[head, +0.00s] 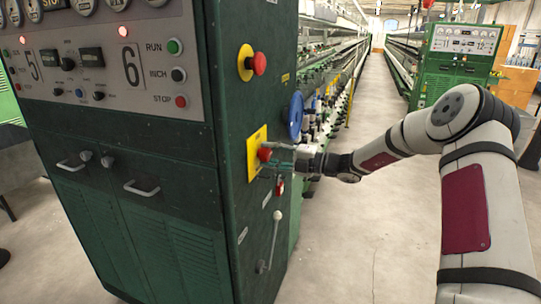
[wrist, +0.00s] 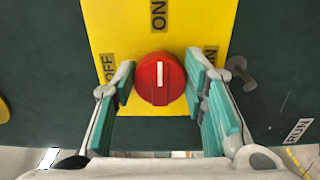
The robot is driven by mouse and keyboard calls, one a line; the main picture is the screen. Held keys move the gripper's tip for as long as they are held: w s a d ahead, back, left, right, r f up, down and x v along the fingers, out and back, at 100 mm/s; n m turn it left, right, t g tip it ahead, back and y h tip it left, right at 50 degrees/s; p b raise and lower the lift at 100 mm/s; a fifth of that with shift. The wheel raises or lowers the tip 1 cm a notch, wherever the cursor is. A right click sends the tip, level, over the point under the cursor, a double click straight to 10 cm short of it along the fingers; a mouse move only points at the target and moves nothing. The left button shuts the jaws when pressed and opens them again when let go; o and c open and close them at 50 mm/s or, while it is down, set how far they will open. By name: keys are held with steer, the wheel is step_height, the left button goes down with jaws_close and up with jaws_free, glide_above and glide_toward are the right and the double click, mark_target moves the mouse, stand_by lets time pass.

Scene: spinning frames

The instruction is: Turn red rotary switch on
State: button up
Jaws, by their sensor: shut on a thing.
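The red rotary switch (wrist: 147,88) is a round knob on a yellow plate (wrist: 120,30). In the wrist view its white line stands upright, in line with the ON label (wrist: 158,14) above it. The OFF label (wrist: 108,67) is at the left of the knob. My gripper (wrist: 160,82) is shut on the knob, with one teal-padded finger on each side. In the head view the red switch (head: 264,154) shows on the side of the green cabinet, with my gripper (head: 274,156) at it; the fingers are small there.
The green cabinet (head: 170,150) stands at the left. Above the switch are a red push button (head: 259,64) and a blue wheel (head: 295,115). A red padlock (head: 279,187) and a lever (head: 272,240) are below. The aisle floor (head: 365,120) at the right is clear.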

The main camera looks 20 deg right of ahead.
steer(key=shift+f, duration=0.1)
steer(key=o, duration=1.1)
steer(key=v, duration=1.2)
